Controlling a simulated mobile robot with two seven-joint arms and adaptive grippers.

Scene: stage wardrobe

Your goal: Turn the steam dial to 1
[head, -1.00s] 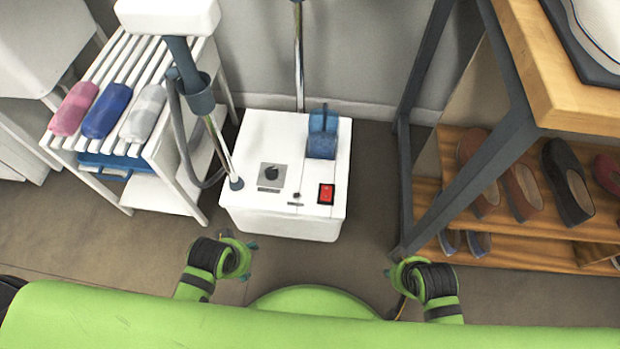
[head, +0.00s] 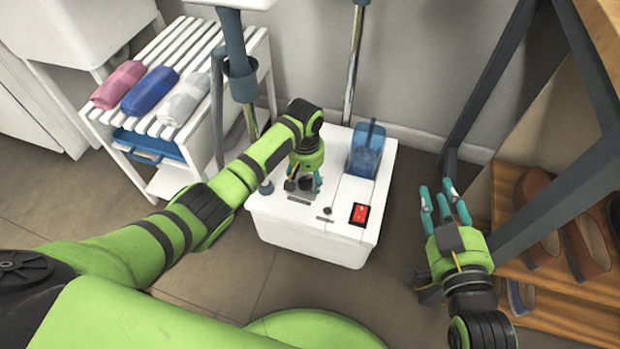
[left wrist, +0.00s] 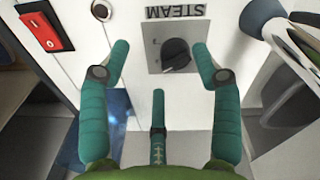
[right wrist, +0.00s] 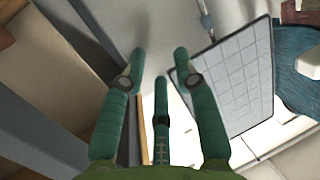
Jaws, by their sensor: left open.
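The steam dial (left wrist: 177,53) is a black knob on a grey plate, below the word STEAM, which appears upside down in the left wrist view. It is on top of the white steamer base (head: 310,228). My left gripper (head: 303,186) is above the dial and largely hides it in the head view. Its teal fingers (left wrist: 155,50) are spread, with the dial beyond them and slightly right of their middle. I cannot read the dial's setting. My right gripper (head: 446,198) is open and empty, right of the base, beside the rack's dark leg.
A red switch (head: 360,213) and a blue water tank (head: 366,150) are on the base. A steamer pole (head: 354,70) rises behind it. A slatted white shelf (head: 190,60) with rolled cloths stands left. A shoe rack (head: 560,262) stands right.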

